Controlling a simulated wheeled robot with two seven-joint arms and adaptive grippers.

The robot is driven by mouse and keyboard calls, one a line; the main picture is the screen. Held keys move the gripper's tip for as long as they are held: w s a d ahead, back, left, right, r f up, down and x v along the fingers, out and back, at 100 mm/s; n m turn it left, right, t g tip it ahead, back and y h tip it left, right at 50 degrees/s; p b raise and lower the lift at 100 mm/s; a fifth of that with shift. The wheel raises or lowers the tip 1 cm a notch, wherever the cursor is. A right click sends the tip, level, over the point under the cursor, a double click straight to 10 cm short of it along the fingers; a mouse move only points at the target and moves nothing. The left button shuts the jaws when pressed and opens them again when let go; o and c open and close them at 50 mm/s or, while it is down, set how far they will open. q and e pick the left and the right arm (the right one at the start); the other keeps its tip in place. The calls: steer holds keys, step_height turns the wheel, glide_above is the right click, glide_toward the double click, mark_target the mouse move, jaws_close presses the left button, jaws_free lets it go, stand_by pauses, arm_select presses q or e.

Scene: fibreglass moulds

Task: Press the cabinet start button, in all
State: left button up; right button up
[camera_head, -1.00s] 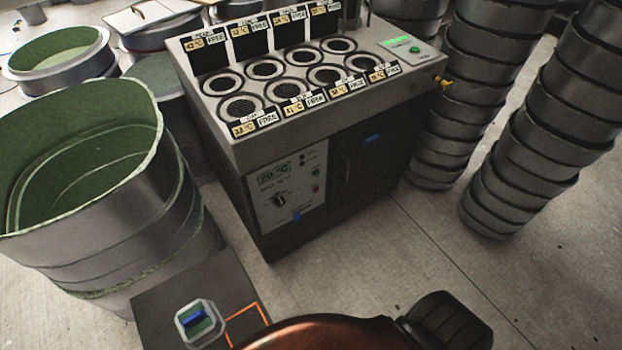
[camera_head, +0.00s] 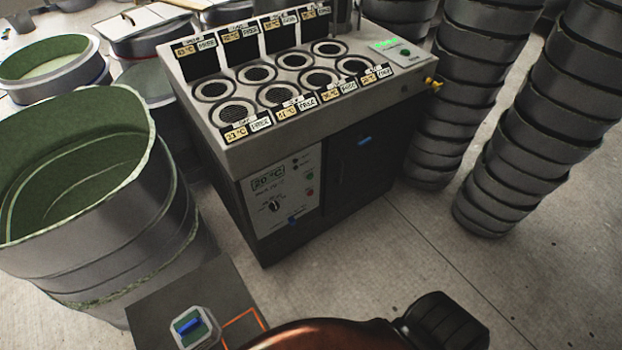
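The cabinet (camera_head: 345,125) stands in the middle, a dark box with a grey top that has several round wells with temperature and "FREE" labels. Its front control panel (camera_head: 283,200) has a "20 °C" display, a black knob (camera_head: 273,204), and small green and red buttons (camera_head: 310,183) at its right side. A small panel at the top right corner has a lit green display (camera_head: 385,44) and a round green button (camera_head: 405,52). I cannot read which button is marked start. Neither gripper is in view.
Stacks of grey round moulds (camera_head: 515,165) stand right of the cabinet. Large green-lined moulds (camera_head: 85,190) stand at the left. A dark slab (camera_head: 150,312) at the bottom left holds a small tray with a blue item (camera_head: 190,327). Floor (camera_head: 400,250) in front of the cabinet is clear.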

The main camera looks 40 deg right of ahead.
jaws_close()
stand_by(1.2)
